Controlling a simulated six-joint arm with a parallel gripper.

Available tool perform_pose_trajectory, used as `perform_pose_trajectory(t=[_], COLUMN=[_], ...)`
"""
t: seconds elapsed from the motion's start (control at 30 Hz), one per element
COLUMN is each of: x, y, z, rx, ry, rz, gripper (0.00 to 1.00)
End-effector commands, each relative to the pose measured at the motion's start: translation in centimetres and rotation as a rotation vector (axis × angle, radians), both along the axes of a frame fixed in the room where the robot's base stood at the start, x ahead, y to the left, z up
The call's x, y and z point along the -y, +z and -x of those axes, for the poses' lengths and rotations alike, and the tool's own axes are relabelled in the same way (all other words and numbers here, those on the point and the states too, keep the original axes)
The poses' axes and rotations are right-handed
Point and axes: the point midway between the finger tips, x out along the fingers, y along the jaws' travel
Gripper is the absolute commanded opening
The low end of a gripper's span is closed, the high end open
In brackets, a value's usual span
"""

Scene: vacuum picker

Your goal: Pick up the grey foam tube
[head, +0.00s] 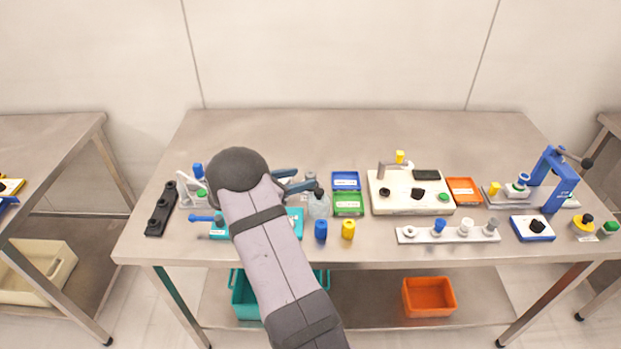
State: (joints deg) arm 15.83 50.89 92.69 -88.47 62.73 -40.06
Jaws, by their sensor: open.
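My gripper (306,180) shows as two dark blue fingers pointing right from behind my arm's dark rounded wrist. The fingers are apart. A small grey upright piece (311,175), which may be the grey foam tube, stands by the fingertips. I cannot tell whether it is between them or just beyond them. Another short grey cylinder (493,224) stands at the right end of a white strip (408,238). The picture is too small to tell which is foam. My arm hides part of the left side of the table.
A clear bottle with a dark top (318,204) stands just in front of the fingertips. Blue (346,181) and green (348,204) trays lie to the right. Blue (321,230) and yellow (348,229) cylinders stand near the front edge. The table's back is clear.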

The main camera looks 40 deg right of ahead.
Motion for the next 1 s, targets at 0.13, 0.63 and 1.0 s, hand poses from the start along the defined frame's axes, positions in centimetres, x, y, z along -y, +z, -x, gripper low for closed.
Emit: perform_pose_trajectory(t=[0.13,0.63,1.0], x=[1.8,3.4,3.4], y=[-0.6,-1.5,-1.4], z=[0.3,0.1,0.1], rx=[-0.002,0.001,0.001], ry=[-0.004,-0.002,-0.002], rz=[0.0,0.0,0.0], gripper=[0.47,0.38,0.04])
